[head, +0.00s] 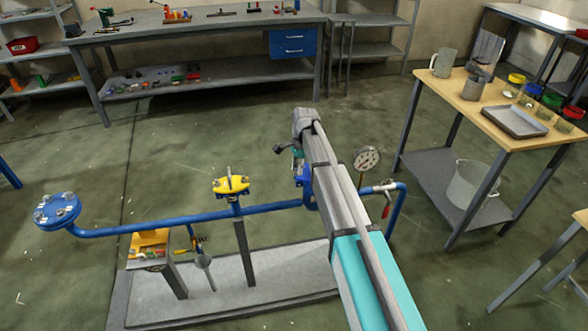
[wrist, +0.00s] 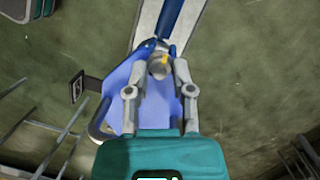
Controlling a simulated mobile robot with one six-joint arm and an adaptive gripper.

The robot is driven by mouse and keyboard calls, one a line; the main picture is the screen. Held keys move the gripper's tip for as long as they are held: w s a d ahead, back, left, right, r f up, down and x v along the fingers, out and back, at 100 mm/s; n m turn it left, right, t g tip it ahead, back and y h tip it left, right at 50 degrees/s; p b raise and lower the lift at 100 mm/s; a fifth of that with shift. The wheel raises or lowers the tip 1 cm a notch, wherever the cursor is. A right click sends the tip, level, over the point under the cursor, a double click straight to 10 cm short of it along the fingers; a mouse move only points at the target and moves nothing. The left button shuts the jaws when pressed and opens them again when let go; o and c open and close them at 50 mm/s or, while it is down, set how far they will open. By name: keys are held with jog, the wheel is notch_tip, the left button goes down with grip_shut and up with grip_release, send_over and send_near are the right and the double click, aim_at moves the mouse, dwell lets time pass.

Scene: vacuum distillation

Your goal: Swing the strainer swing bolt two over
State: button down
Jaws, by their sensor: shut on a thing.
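In the wrist view the two grey fingers of my gripper (wrist: 161,60) reach over the blue strainer body (wrist: 122,95). They are shut on a small grey round part with a yellow piece, which I take to be the swing bolt (wrist: 158,68). Its far end and thread cannot be made out. In the head view my arm hides most of the strainer; a bit of blue (head: 308,181) shows beside the arm, on the blue pipe line. My fingertips are hidden there.
The blue pipe (head: 140,226) runs left to a bolted flange (head: 57,211). A yellow-topped valve (head: 231,186) stands left of my arm, and a pressure gauge (head: 366,159) and red-handled valve (head: 386,209) stand close on its right. A wooden-topped table (head: 463,90) is further right.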

jog(key=shift+w+d+y, duration=0.1)
jog(key=shift+d+y, duration=0.4)
jog(key=shift+y, duration=0.2)
jog(key=c, duration=0.7)
grip_release()
jog(key=shift+c, duration=0.2)
jog(key=shift+a, duration=0.2)
